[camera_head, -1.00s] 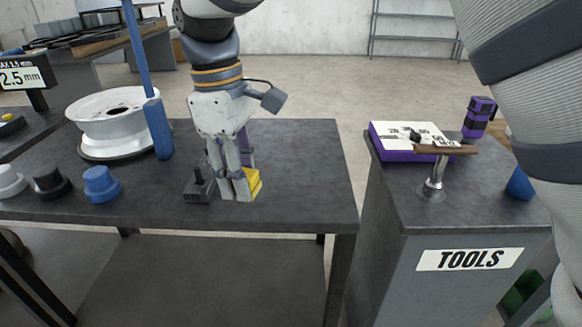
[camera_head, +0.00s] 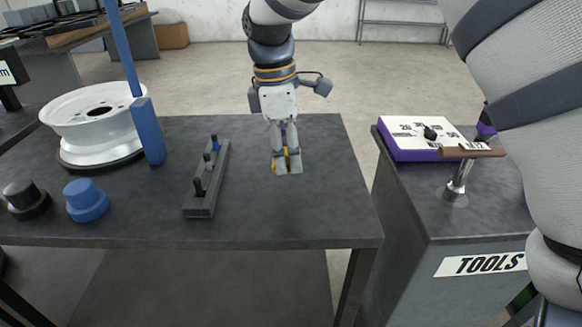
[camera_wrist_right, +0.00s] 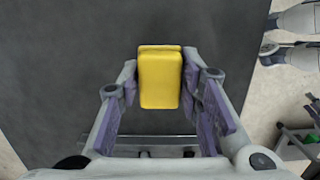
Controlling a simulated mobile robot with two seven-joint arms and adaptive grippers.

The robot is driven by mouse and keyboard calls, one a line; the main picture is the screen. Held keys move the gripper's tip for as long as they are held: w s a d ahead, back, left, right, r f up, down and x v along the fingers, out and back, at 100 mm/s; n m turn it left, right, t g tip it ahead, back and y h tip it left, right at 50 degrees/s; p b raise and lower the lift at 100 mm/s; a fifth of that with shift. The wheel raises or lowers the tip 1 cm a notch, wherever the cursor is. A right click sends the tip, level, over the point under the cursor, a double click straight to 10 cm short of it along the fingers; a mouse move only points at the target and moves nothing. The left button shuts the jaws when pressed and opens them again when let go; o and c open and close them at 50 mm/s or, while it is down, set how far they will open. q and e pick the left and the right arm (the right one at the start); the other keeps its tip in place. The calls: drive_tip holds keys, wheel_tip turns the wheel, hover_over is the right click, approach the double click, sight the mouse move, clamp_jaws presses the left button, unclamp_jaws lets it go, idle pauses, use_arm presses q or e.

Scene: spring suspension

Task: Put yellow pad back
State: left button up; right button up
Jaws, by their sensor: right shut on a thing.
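My right gripper (camera_head: 287,168) is shut on the yellow pad, a small rounded block that shows in the right wrist view (camera_wrist_right: 160,80) between the two fingers. In the head view only slivers of the pad (camera_head: 277,163) show around the fingers. The gripper points down over the back right part of the dark table (camera_head: 310,215). I cannot tell whether the pad touches the tabletop. A dark grey rack (camera_head: 205,208) with several short upright pegs stands to the left of the gripper, apart from it. My left gripper is not in view.
A white wheel rim (camera_head: 95,120) and a blue post (camera_head: 152,130) stand at the left. A black knob (camera_head: 27,200) and a blue knob (camera_head: 86,202) sit in front. The tool cabinet (camera_head: 440,225) holds a purple-edged dial box (camera_head: 425,137) and a wooden-handled tool (camera_head: 458,180).

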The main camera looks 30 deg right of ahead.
sight(292, 183)
drive_tip(key=f, duration=0.2)
drive_tip(key=d+f, duration=0.1)
drive_tip(key=shift+f, duration=0.55)
drive_tip(key=shift+f, duration=0.2)
drive_tip(key=o, duration=1.1)
drive_tip(key=shift+o, duration=0.2)
drive_tip(key=r, duration=0.8)
drive_tip(key=a+r, duration=0.1)
drive_tip(key=r, duration=0.3)
drive_tip(key=shift+w+a+r, duration=0.1)
drive_tip(key=shift+w+r, duration=0.05)
drive_tip(key=shift+w, duration=0.25)
